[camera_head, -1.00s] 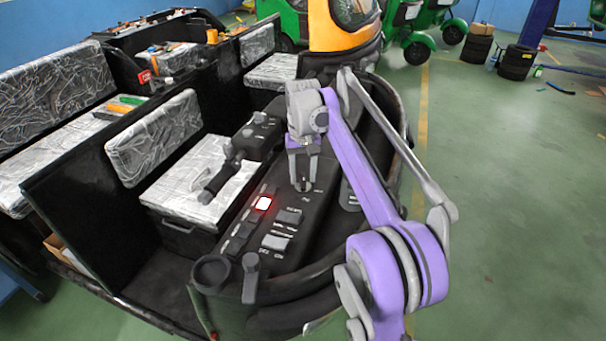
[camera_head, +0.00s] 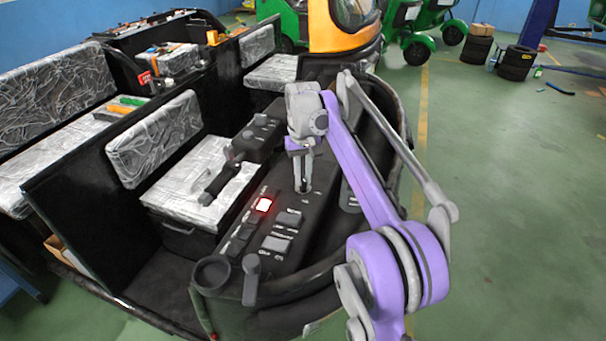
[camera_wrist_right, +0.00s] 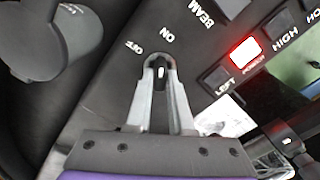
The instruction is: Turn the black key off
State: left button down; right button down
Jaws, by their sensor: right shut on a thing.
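The black key (camera_wrist_right: 160,72) is in the dashboard panel, between my right fingertips in the right wrist view. The labels ON and OFF are printed on the panel just beyond it, with OFF to the left of ON in that view. My right gripper (camera_head: 303,188) points down at the panel and is shut on the key; its fingertips also show in the right wrist view (camera_wrist_right: 160,66). The fingers hide much of the key, and I cannot tell its exact angle. My left gripper is not in view.
A red lit power switch (camera_head: 264,205) and dark rocker switches (camera_head: 277,244) lie close to the key on the panel. A black handle lever (camera_head: 221,180) stands to the left. A grey knob (camera_wrist_right: 58,35) is near the gripper in the wrist view.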

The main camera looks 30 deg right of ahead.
aim_at(303, 177)
jog(key=n+p, duration=0.1)
jog(key=n, duration=0.4)
jog(key=shift+r+p, duration=0.1)
jog(key=shift+p, duration=0.25)
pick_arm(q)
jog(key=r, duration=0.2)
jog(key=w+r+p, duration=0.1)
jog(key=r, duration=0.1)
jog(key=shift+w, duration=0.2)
pick_arm(e)
jog(key=n, duration=0.5)
jog(key=shift+n, duration=0.4)
jog(key=c, duration=0.8)
grip_release()
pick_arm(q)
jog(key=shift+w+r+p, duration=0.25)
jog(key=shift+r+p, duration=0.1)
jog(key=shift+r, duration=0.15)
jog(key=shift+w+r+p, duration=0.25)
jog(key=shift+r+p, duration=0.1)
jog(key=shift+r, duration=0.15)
pick_arm(e)
notch_tip(303, 177, up, 11)
jog(key=shift+f, duration=0.2)
